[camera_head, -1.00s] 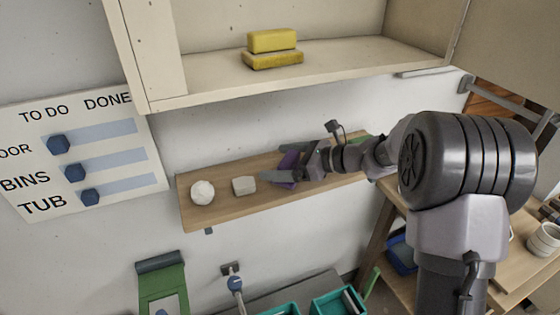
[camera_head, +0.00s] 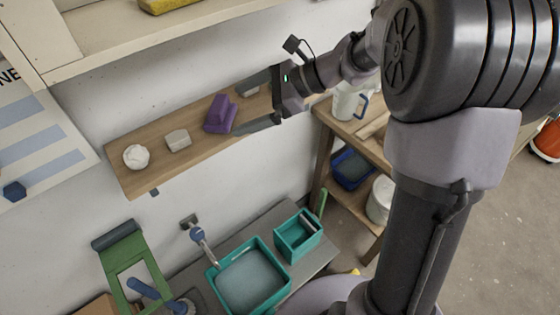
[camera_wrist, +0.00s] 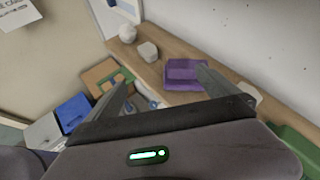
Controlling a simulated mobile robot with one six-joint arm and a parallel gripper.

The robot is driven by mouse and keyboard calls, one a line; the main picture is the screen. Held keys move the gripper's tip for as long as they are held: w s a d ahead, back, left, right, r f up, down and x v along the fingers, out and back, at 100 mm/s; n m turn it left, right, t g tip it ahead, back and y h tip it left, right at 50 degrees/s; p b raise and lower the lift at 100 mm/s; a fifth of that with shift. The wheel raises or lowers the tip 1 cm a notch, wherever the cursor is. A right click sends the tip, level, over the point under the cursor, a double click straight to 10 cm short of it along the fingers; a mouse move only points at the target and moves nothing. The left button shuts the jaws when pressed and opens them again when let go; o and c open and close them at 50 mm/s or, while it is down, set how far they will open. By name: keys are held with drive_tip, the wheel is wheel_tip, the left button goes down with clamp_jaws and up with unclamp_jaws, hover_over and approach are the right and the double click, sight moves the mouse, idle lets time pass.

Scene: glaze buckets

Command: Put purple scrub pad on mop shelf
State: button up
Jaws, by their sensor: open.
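The purple scrub pad (camera_head: 220,114) rests on the wooden wall shelf (camera_head: 125,176), right of a grey block. It also shows in the wrist view (camera_wrist: 184,73). My gripper (camera_head: 255,103) is open and empty, with its fingers pointing left toward the pad and apart from it. In the wrist view the pad lies beyond the fingertips (camera_wrist: 165,85), nearer the right finger. I cannot tell which shelf is the mop shelf.
A white ball (camera_head: 136,157) and a grey block (camera_head: 178,140) sit on the shelf's left part. A pale item (camera_head: 248,90) lies behind my upper finger. A cupboard (camera_head: 100,30) hangs above. Teal tubs (camera_head: 250,275) stand below, and a jug (camera_head: 345,102) stands to the right.

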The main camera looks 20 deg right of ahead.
drive_tip(key=s+a+r+n+g+h, duration=0.1)
drive_tip(key=s+a+r+n+h, duration=0.15)
drive_tip(key=s+n+h, duration=0.75)
drive_tip(key=s+d+f+n+t, duration=0.1)
drive_tip(key=s+d+n, duration=0.1)
drive_tip(key=s, duration=0.5)
drive_tip(key=s+d+n+t, duration=0.1)
drive_tip(key=s+d+n, duration=0.2)
drive_tip(key=s, duration=0.5)
drive_tip(key=shift+f+t+y, duration=0.3)
drive_tip(key=shift+f+t, duration=0.05)
drive_tip(key=shift+t, duration=0.05)
wheel_tip(320, 180, down, 10)
drive_tip(key=b, duration=1)
drive_tip(key=shift+f+b, duration=0.2)
drive_tip(key=shift+b, duration=0.1)
